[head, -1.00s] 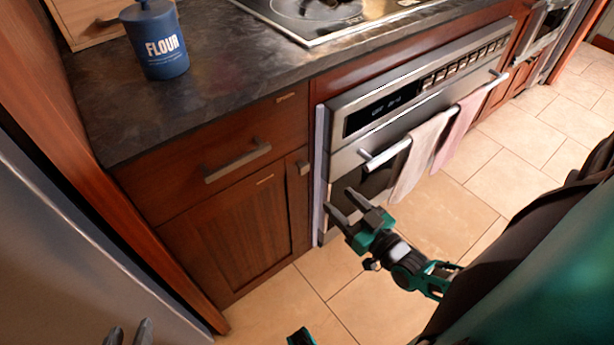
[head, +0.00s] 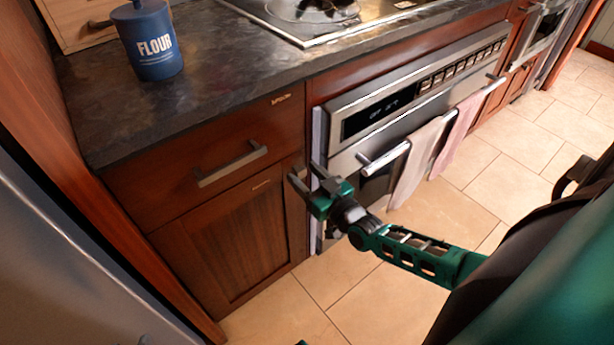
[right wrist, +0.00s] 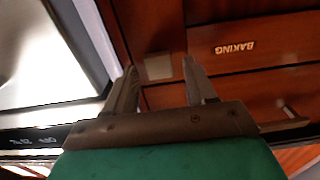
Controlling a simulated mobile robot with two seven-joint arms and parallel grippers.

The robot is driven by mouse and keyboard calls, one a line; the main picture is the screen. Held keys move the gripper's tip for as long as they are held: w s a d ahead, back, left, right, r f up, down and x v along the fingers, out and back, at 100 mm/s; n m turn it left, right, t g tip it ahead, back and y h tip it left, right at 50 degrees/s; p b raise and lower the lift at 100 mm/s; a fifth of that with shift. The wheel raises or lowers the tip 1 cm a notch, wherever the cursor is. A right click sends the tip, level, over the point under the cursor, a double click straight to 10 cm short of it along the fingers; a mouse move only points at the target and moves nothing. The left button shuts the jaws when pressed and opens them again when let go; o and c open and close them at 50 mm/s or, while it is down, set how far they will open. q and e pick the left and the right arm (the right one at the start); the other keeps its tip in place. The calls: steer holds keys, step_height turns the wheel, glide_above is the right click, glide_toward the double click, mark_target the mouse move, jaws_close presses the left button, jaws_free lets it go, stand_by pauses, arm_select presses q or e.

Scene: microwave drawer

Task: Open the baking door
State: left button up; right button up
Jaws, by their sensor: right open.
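The baking door (head: 235,240) is the wooden cabinet door under the drawer, left of the oven, and it is shut. In the right wrist view its label BAKING (right wrist: 235,48) appears upside down. The door's small square metal knob (right wrist: 160,66) shows between my fingertips in that view. My right gripper (head: 303,171) is open at the door's upper right corner and hides the knob in the head view. I cannot tell whether the fingers touch it. At most a fingertip of my left gripper shows at the bottom edge of the head view.
The oven (head: 400,110) stands right of the door, with a bar handle (head: 385,155) and two towels (head: 415,165). A drawer handle (head: 232,163) juts out above the door. The floor (head: 300,310) in front is clear. A flour canister (head: 150,45) stands on the counter.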

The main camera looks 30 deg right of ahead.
steer(key=shift+c, duration=0.4)
jaws_close()
steer(key=shift+s, duration=0.15)
